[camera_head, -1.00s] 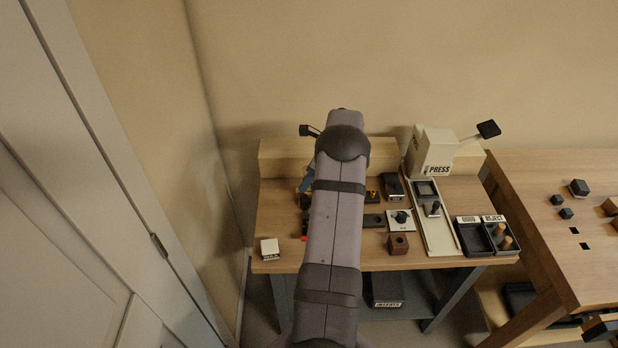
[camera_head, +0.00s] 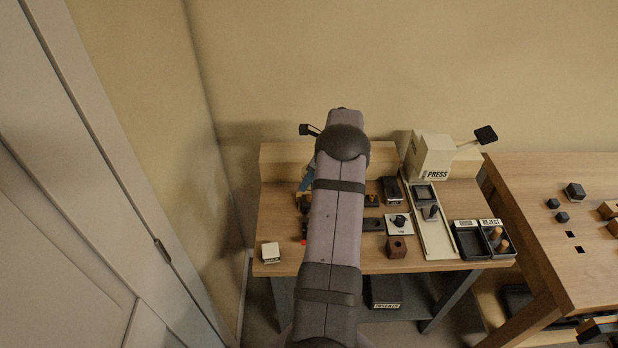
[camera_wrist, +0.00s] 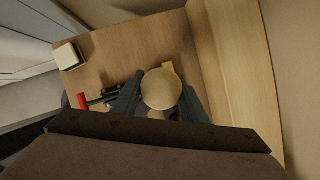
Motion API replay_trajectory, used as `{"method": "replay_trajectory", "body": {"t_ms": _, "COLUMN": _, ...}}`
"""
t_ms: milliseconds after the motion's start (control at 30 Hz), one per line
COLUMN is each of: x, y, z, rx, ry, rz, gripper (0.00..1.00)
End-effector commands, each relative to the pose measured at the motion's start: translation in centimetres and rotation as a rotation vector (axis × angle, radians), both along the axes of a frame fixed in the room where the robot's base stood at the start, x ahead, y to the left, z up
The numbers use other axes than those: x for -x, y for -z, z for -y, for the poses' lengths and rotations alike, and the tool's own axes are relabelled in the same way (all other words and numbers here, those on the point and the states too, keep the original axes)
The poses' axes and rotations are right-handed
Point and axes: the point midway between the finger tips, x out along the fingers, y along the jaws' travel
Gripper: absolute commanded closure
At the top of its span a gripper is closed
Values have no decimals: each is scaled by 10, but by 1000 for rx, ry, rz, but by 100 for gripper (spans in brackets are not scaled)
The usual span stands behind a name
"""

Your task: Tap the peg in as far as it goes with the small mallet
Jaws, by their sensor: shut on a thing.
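My gripper (camera_wrist: 160,103) is shut on a round, tan, wooden-looking piece, which I take to be the small mallet (camera_wrist: 161,88). In the wrist view its round face fills the space between the dark fingers and hides what lies under it. In the head view my arm covers most of the gripper; one bluish finger (camera_head: 306,180) shows at the arm's left, over the back left of the bench. I cannot make out the peg that the task names or its hole; they may be hidden behind my arm or under the mallet.
The bench (camera_head: 285,215) has a raised back board (camera_head: 280,160). A white block (camera_head: 270,252) stands front left; a red-ended dark tool (camera_wrist: 82,102) lies near it.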

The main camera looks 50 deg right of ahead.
Motion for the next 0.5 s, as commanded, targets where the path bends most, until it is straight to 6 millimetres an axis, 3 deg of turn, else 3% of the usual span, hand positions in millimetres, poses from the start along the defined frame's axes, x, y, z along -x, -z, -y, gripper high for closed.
{"method": "replay_trajectory", "body": {"t_ms": 167, "x": 0, "y": 3, "z": 0, "rx": -1, "ry": 0, "rz": 0, "gripper": 96}}
{"method": "replay_trajectory", "body": {"t_ms": 500, "x": 0, "y": 30, "z": 0, "rx": -1, "ry": 0, "rz": 0, "gripper": 96}}
